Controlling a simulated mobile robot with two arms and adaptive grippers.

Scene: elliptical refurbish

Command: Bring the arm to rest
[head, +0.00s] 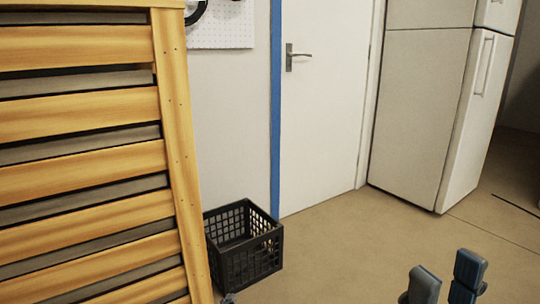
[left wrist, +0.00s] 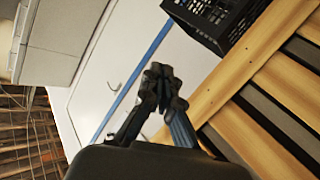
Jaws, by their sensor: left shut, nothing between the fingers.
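My left gripper (left wrist: 158,72) is in the middle of the left wrist view. Its dark fingers are shut with the tips together and nothing between them. It is apart from everything around it. In the head view, two dark blue-grey gripper parts stick up at the bottom right edge, with a gap between them, over bare floor. The rest of them is cut off by the frame. I cannot tell which of my grippers they belong to.
A slatted wooden panel (head: 172,130) fills the left side. A black crate (head: 250,262) stands on the floor beside it, near a white door (head: 325,110) with blue edging. A fridge (head: 420,110) stands at the back right. The floor between is clear.

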